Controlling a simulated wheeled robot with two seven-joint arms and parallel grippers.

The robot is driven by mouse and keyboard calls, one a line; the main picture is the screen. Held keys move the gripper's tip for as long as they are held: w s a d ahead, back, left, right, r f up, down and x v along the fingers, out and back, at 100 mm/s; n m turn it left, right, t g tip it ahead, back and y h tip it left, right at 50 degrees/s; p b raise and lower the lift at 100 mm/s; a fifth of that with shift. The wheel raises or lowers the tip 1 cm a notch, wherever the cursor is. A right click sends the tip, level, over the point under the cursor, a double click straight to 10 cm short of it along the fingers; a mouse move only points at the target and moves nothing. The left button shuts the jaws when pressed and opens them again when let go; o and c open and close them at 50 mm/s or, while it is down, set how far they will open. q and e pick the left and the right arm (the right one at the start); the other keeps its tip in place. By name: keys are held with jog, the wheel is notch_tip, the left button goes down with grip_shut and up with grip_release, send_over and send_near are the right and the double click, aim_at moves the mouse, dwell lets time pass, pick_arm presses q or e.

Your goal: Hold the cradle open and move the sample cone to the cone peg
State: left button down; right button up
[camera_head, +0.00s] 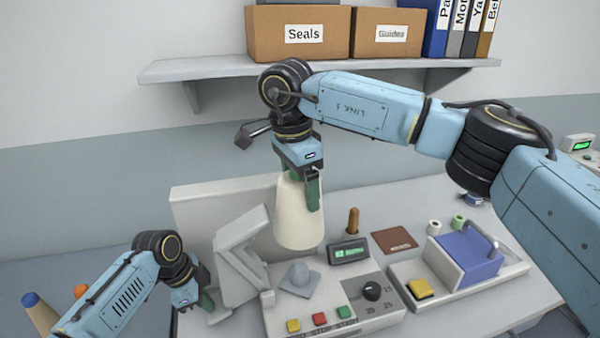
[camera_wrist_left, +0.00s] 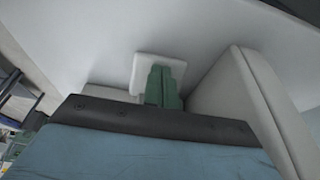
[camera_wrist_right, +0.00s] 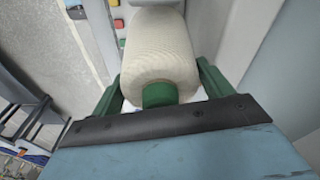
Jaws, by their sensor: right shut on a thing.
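The cream sample cone (camera_head: 299,222) hangs upright from my right gripper (camera_head: 302,192), above the grey machine. In the right wrist view the cone (camera_wrist_right: 160,48) sits between the two green fingers, its green end toward my wrist. The grey cradle (camera_head: 240,258) stands at the machine's left. My left gripper (camera_head: 202,302) is low at the cradle's left side. In the left wrist view its green fingers (camera_wrist_left: 164,86) are together, against or just before a pale plate (camera_wrist_left: 146,70); contact is unclear.
A control panel (camera_head: 385,318) with coloured buttons and a knob lies in front. A small display (camera_head: 348,252) stands behind it. A tray (camera_head: 510,267) with a blue block (camera_head: 470,256) is at the right. A shelf (camera_head: 210,68) with boxes hangs above.

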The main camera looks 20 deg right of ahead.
jog(key=shift+f, duration=3.4)
jog(key=shift+d, duration=0.1)
